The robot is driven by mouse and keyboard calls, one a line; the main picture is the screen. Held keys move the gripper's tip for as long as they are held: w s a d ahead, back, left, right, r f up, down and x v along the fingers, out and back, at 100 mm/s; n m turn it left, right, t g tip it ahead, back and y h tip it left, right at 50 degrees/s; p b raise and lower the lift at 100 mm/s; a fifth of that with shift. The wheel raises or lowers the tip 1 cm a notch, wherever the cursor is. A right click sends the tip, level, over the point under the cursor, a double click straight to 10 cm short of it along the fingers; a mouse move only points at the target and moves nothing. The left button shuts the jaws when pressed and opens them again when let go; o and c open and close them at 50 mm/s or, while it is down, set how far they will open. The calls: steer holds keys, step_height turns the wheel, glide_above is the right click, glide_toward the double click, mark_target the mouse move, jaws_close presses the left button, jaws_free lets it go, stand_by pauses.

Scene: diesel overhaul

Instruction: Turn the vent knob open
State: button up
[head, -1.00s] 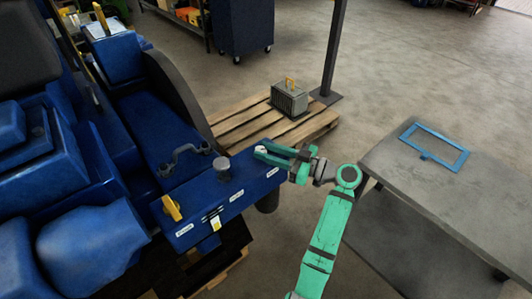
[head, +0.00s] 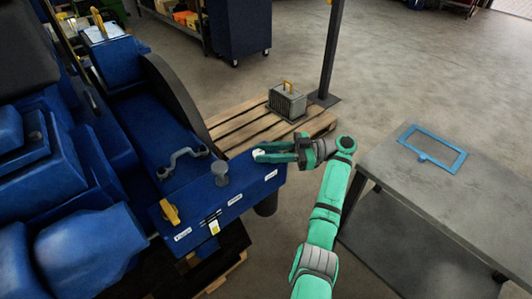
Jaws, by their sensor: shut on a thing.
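The blue engine (head: 125,118) fills the left side of the head view, with a flat blue ledge along its front right. My green gripper (head: 258,154) is over the right end of this ledge, reaching in from the right. Its jaws are shut on a small pale knob (head: 259,152), mostly hidden by the fingers. White labels run along the ledge's front face, one (head: 271,175) below my gripper. A yellow handle (head: 170,212) and a grey round cap (head: 220,172) stand further left on the ledge.
A wooden pallet (head: 235,130) carries a grey box (head: 287,101) behind my gripper. A grey table (head: 470,210) with a blue frame (head: 432,147) stands right. Floor between is open.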

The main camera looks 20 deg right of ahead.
steer(key=shift+a+f, duration=0.1)
steer(key=shift+f, duration=0.1)
steer(key=o, duration=0.9)
steer(key=shift+o, duration=0.7)
steer(key=shift+r, duration=0.1)
steer(key=v, duration=1.1)
steer(key=shift+w+a, duration=0.1)
